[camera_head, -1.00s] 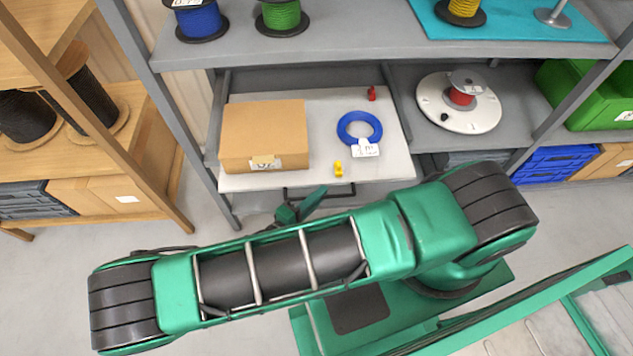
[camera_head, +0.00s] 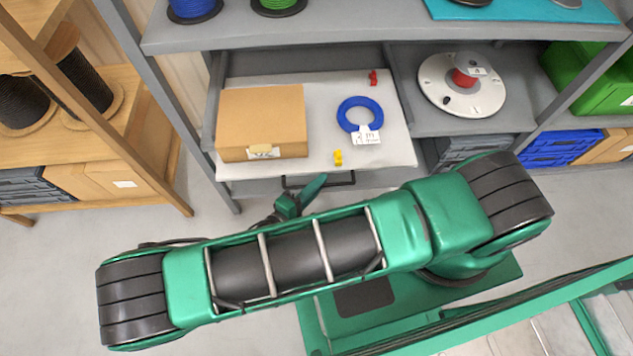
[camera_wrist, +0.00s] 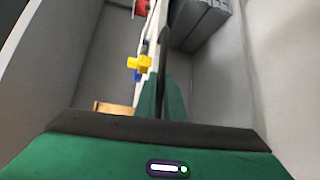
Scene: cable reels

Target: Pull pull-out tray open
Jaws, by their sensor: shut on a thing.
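The pull-out tray (camera_head: 330,88) is a pale grey board in the grey shelf, with its front edge standing forward of the neighbouring shelf board. Its dark bar handle (camera_head: 345,180) hangs under the front edge. My gripper (camera_head: 306,187), partly hidden by my arm in the head view, is at the left part of the handle and shut on it. In the wrist view my green fingers (camera_wrist: 163,97) are close together on a dark bar; the exact contact is hard to see.
On the tray are a cardboard box (camera_head: 262,115), a blue cable ring (camera_head: 348,104), a yellow piece (camera_head: 338,157) and a red piece (camera_head: 373,77). A white disc with a red reel (camera_head: 440,95) is to the right. A wooden rack (camera_head: 140,165) stands left.

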